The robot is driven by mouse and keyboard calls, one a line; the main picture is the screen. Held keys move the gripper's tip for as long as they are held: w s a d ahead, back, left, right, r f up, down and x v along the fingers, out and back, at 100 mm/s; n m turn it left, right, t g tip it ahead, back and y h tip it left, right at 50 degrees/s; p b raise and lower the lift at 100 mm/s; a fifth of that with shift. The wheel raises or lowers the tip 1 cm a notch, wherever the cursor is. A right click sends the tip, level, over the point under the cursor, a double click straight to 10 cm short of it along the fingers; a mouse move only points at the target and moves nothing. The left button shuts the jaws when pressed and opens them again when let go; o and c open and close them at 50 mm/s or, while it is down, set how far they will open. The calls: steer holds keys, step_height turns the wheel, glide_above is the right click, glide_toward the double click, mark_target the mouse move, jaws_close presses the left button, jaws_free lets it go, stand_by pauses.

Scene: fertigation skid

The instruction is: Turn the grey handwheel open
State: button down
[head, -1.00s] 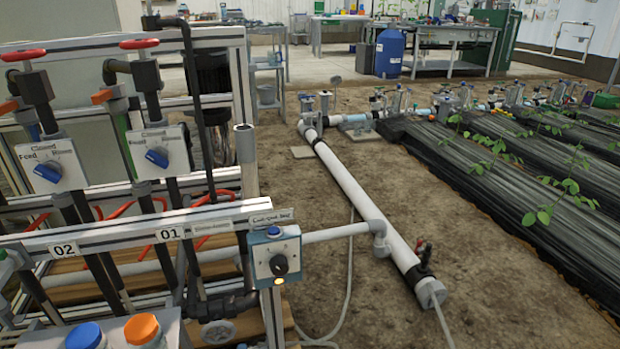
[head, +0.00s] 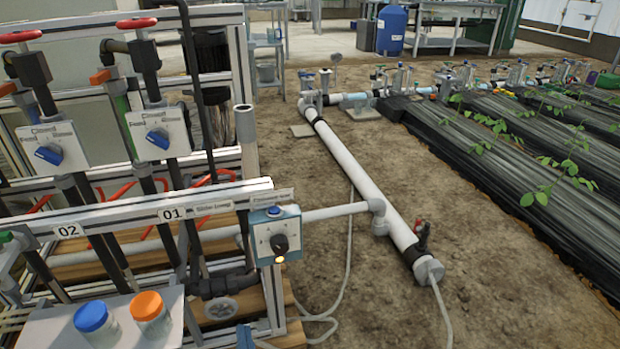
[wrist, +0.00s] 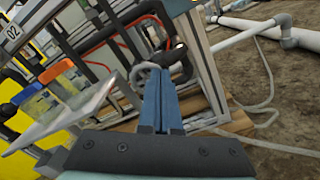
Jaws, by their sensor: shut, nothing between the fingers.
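The grey handwheel (head: 220,309) sits low on the front of the pipe rack, below the control box. In the wrist view the grey handwheel (wrist: 138,71) shows as a curved rim just beyond the fingertips, partly hidden behind them. My gripper (wrist: 159,72) has two blue fingers pressed together with nothing between them. It points at the handwheel; I cannot tell whether the tips touch the rim. In the head view only the blue end of my gripper (head: 245,336) shows at the bottom edge, below and right of the wheel.
A shelf (head: 60,333) with a blue-lidded jar (head: 96,321) and an orange-lidded jar (head: 151,314) stands left of the handwheel. The control box (head: 277,235) and rack rail (head: 120,214) are above it. A hose (head: 320,320) lies on open soil to the right.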

mark_target(223, 305)
steer(key=b+x, duration=0.1)
steer(key=x, duration=0.6)
steer(key=shift+n+b, duration=0.3)
steer(key=shift+b, duration=0.05)
steer(key=shift+s+a+f+b, duration=0.15)
steer(key=shift+a+f+b, duration=0.2)
steer(key=shift+b, duration=0.4)
stand_by(0.9)
steer(key=shift+a+r, duration=0.25)
steer(key=shift+a, duration=0.05)
steer(key=shift+s+a+r+b, duration=0.35)
steer(key=shift+a+r+b, duration=0.25)
steer(key=shift+a+b, duration=0.35)
steer(key=shift+r, duration=0.2)
steer(key=shift+d+r+p, duration=0.15)
steer(key=shift+r+p, duration=0.15)
steer(key=shift+p, duration=0.3)
steer(key=shift+p+v, duration=0.3)
steer(key=shift+v, duration=2.65)
